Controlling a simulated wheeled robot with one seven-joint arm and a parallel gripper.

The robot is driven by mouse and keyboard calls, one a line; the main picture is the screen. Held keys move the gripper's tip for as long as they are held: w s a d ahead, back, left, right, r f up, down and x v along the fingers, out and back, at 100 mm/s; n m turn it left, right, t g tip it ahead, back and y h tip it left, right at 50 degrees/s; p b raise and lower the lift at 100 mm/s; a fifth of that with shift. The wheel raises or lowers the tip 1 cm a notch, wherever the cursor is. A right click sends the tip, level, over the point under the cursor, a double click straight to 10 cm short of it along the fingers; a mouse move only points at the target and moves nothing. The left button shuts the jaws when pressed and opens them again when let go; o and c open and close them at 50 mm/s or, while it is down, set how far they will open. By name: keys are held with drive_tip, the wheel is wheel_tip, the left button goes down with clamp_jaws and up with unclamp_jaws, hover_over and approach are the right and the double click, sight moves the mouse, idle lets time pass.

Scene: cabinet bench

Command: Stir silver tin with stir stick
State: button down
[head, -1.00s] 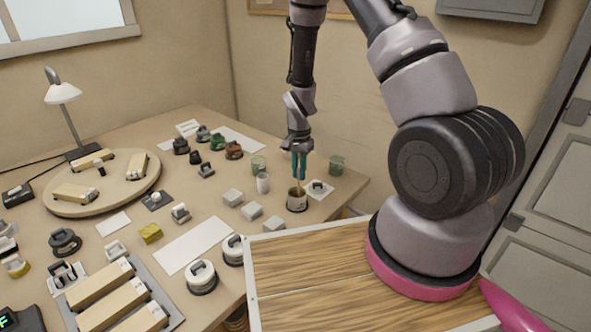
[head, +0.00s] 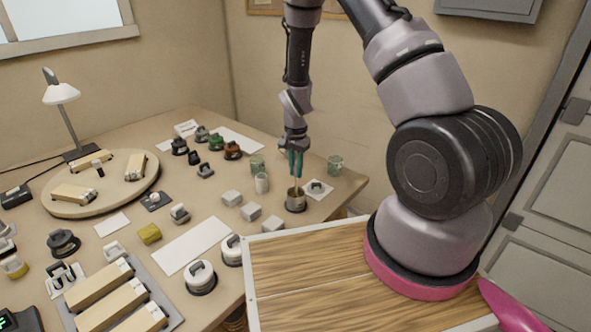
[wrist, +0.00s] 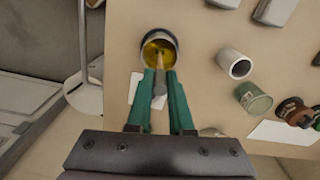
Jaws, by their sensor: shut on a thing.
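The silver tin (head: 296,202) stands upright on the bench near its right corner. In the wrist view the silver tin (wrist: 158,37) is open at the top with yellow contents. My gripper (head: 296,172) is above the tin, pointing down. Its two green fingers (wrist: 160,80) are shut on the stir stick (wrist: 160,66), a thin pale stick. The stick's lower end goes down into the tin, within the rim. The stick also shows in the head view (head: 296,187), just above the tin. Its tip is hidden in the yellow contents.
A white cup (head: 262,183) and a green tin (head: 257,165) stand close left of the silver tin. Several grey blocks (head: 250,211) sit left and in front.

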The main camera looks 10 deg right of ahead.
drive_tip(key=shift+r, duration=3.3)
